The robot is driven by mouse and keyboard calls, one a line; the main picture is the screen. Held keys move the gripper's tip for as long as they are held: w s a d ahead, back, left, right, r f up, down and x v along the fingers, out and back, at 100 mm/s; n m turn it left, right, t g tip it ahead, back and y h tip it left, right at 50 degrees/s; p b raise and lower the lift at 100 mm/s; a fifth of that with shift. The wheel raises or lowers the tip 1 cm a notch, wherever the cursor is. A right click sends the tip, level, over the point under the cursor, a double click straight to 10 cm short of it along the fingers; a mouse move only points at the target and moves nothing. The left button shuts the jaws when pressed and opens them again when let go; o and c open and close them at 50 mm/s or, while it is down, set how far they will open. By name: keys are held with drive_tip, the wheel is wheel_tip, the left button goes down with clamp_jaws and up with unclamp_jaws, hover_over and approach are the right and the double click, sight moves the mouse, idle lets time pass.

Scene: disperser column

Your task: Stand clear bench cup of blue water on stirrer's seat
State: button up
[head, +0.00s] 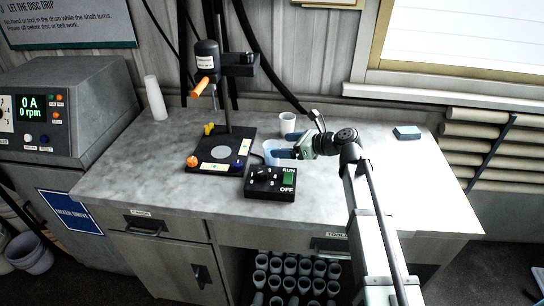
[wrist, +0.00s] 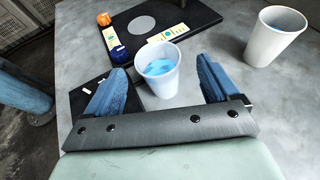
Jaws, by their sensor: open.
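The clear cup of blue water (head: 271,147) stands upright on the bench, just right of the stirrer's base and behind the control box. In the wrist view the cup (wrist: 158,70) shows blue water inside, between my blue fingers. My gripper (head: 284,145) is open and reaches in from the right, with a gap visible on each side of the cup. It also shows in the wrist view (wrist: 162,70). The stirrer's seat is a pale grey disc (head: 220,152) on the black base, bare, left of the cup. It also shows in the wrist view (wrist: 141,24).
The stirrer's upright post (head: 228,105) and motor head (head: 207,58) with an orange handle rise over the base. The control box (head: 270,184) sits in front.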

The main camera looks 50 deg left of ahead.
sight(266, 145)
drive_tip(key=shift+x, duration=2.65)
drive_tip(key=shift+s+r, duration=0.15)
drive_tip(key=shift+s, duration=0.05)
drive_tip(key=shift+c, duration=0.2)
drive_tip(key=c, duration=1.2)
